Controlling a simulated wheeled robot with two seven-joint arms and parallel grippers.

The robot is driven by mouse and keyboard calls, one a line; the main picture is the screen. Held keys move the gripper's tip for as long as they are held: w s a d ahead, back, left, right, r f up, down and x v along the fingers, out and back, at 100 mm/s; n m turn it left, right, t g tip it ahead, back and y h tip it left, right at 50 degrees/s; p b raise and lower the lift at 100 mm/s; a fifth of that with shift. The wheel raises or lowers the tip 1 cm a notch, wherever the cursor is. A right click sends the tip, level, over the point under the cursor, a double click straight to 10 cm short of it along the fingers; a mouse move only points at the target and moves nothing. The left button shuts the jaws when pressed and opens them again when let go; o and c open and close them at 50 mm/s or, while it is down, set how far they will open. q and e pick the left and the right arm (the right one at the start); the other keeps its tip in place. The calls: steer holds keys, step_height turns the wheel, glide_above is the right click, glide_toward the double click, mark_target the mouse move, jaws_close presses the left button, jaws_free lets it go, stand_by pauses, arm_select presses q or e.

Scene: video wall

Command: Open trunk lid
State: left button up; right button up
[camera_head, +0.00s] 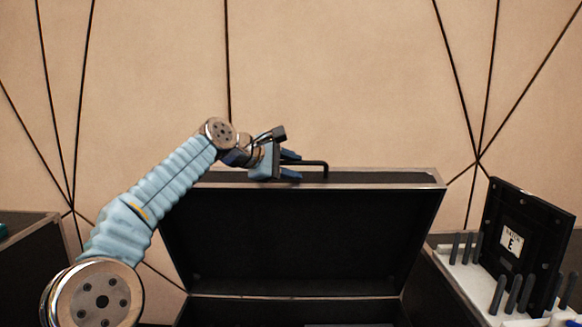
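The trunk lid (300,245) stands raised, its dark inner side facing me and its metal-edged rim along the top. A thin black handle (322,165) shows above the lid's top edge. My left gripper (291,165) is at the top edge, its blue fingers pointing right, beside the left part of the handle. Its fingers look apart, one above the other, with a gap between them. Whether they touch the handle or lid is hard to tell. The trunk body (290,311) shows only as a dark strip at the bottom. My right gripper is not in view.
At the right, a black panel labelled "E" (524,240) stands in a white rack (465,275) with several dark pegs. A dark case (35,265) stands at the left. A beige wall (340,80) with dark seams is behind; space above the lid is clear.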

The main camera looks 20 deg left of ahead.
arm_select(q)
steer(key=b+v, duration=0.1)
steer(key=v, duration=1.3)
steer(key=shift+f, duration=0.1)
